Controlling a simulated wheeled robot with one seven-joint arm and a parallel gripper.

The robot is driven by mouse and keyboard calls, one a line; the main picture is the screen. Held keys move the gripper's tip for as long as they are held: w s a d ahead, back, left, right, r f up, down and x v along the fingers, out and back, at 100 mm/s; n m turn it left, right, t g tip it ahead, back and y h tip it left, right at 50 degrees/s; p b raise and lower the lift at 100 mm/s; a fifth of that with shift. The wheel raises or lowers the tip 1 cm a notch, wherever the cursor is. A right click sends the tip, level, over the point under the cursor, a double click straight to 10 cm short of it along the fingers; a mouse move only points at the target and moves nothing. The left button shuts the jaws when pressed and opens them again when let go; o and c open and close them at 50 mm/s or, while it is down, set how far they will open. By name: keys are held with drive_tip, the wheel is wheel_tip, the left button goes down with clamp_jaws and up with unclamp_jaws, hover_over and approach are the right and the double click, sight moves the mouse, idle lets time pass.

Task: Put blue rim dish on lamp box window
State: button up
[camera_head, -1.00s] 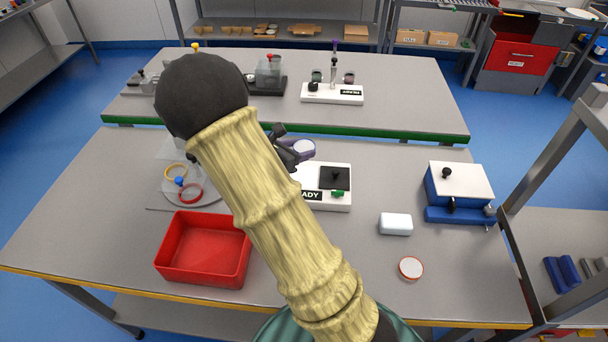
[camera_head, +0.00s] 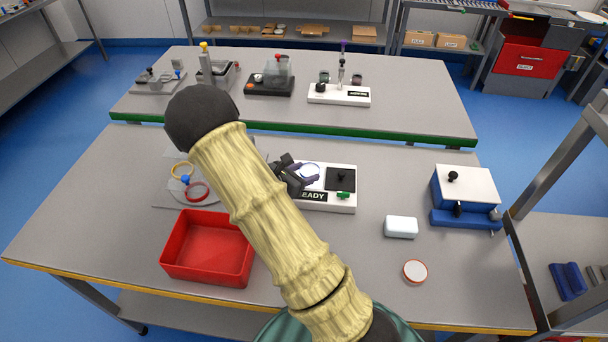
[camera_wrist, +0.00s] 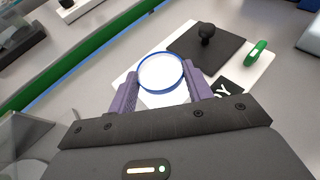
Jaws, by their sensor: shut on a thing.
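The blue rim dish (camera_wrist: 161,58) is round, with a pale, bright inside, and sits between the purple fingers of my gripper (camera_wrist: 162,86) in the wrist view. My gripper is shut on it. In the head view the dish (camera_head: 309,169) is over the left part of the white lamp box (camera_head: 347,207), beside a black plate with a knob. The bright lamp box window shows only partly, under the dish; the dish covers the rest. I cannot tell whether the dish touches it.
A green switch (camera_head: 343,196) is on the lamp box. A red tray (camera_head: 207,277) stands front left, with rings on a round plate behind it. A white block (camera_head: 401,227), a red-rimmed dish (camera_head: 415,271) and a blue-and-white box (camera_head: 465,187) stand to the right.

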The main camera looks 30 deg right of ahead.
drive_tip(key=shift+f, duration=0.5)
drive_tip(key=shift+f, duration=0.1)
drive_tip(key=shift+f, duration=0.15)
drive_tip(key=o, duration=1)
drive_tip(key=shift+c, duration=0.2)
drive_tip(key=shift+r, duration=0.2)
drive_tip(key=shift+r, duration=0.15)
drive_tip(key=b+v, duration=0.1)
drive_tip(key=v, duration=1.1)
